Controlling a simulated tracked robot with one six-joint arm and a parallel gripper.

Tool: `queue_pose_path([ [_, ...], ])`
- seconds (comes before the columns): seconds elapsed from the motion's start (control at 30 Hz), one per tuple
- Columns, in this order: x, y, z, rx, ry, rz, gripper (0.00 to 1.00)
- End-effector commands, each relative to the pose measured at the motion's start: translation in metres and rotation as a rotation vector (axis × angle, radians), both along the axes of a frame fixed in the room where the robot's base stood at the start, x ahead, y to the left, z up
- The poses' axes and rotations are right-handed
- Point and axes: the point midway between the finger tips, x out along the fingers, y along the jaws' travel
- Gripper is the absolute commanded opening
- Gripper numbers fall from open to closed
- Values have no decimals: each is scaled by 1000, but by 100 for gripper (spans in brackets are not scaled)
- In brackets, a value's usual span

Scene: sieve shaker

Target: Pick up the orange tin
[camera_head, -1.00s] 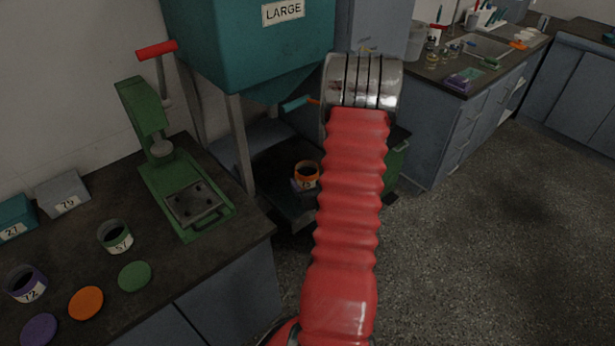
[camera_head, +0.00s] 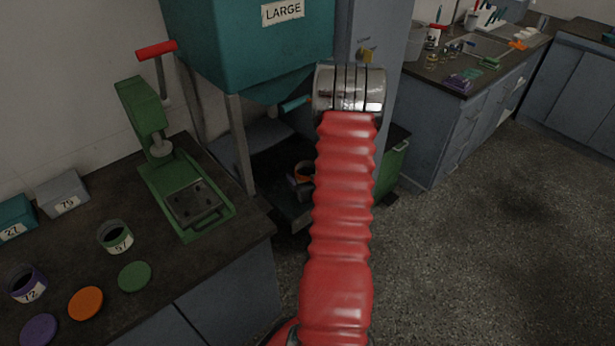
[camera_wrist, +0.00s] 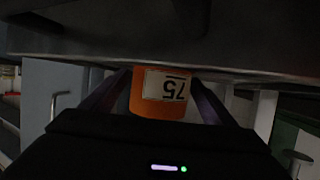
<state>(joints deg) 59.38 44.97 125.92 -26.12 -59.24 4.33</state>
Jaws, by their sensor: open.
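The orange tin (camera_head: 302,168) stands on the dark shelf (camera_head: 272,172) beneath the large teal hopper, with its open top showing. My red arm and a dark part of my gripper cover its front and right side in the head view. In the wrist view, which is upside down, the orange tin (camera_wrist: 150,106) with its white label "75" is between the two fingers of my gripper (camera_wrist: 158,82). The fingers are open, one on each side of the tin. Whether either finger touches it I cannot tell.
The teal hopper (camera_head: 245,50) hangs over the shelf, with a leg (camera_head: 240,145) left of the tin. A green press (camera_head: 185,190), a green tin (camera_head: 115,237), a purple tin (camera_head: 27,284) and loose lids stand on the left bench. Open floor (camera_head: 480,240) lies right.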

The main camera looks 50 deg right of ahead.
Motion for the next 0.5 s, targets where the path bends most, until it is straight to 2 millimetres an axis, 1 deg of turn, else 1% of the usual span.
queue_pose_path([
  [0.27,0,0,0,0,0,0,80],
  [0.5,0,0,0,0,0,1,64],
])
